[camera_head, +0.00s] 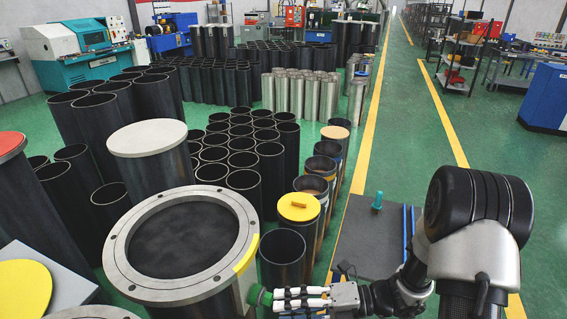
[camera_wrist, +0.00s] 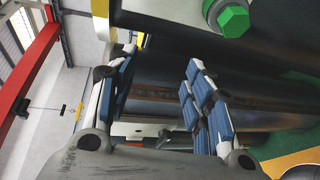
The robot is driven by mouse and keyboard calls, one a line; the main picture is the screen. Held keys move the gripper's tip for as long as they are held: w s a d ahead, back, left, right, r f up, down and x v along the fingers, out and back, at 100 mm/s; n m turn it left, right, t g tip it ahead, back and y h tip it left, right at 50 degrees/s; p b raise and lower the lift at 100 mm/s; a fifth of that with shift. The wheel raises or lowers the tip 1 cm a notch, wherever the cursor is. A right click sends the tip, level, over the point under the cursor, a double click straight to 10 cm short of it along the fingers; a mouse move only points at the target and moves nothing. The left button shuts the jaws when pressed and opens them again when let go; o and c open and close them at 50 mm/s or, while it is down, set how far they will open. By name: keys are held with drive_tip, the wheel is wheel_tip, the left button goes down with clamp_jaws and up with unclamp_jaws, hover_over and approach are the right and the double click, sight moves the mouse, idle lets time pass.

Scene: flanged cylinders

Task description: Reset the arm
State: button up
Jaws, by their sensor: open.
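My arm reaches in from the lower right in the head view, and my gripper (camera_head: 280,298) points left at the side of the large flanged cylinder (camera_head: 122,252). In the wrist view my gripper (camera_wrist: 162,60) is open, with blue pads on both fingers and nothing held between them. A green hex bolt head (camera_wrist: 233,20) shows at the top right of the wrist view, apart from the fingers. In the head view a green piece (camera_head: 259,296) sits at the cylinder's side, just beyond the fingertips; whether they touch it cannot be told.
A dark open cylinder (camera_head: 282,258) stands just behind my gripper. A yellow-capped cylinder (camera_head: 299,207) and several open pipes stand farther back. A dark flat surface (camera_head: 368,238) with a small teal object (camera_head: 377,200) lies beside my arm.

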drive_tip(key=s+d+r+n+g+h, duration=0.3)
drive_tip(key=s+r+n+h, duration=0.75)
drive_tip(key=n, duration=0.95)
drive_tip(key=s+d+r+n+t+h, duration=0.2)
drive_tip(key=d+n, duration=0.3)
drive_tip(key=n, duration=0.3)
drive_tip(key=s+d+r+n+t+h, duration=0.2)
drive_tip(key=d+r+n+t+h, duration=0.1)
drive_tip(key=n, duration=0.4)
drive_tip(key=shift+s+d+r+n+t, duration=0.15)
drive_tip(key=shift+d+r+n+t, duration=0.35)
drive_tip(key=shift+d+t, duration=0.65)
drive_tip(key=shift+a+r+h, duration=0.1)
drive_tip(key=shift+a+h, duration=0.1)
drive_tip(key=shift+h, duration=0.05)
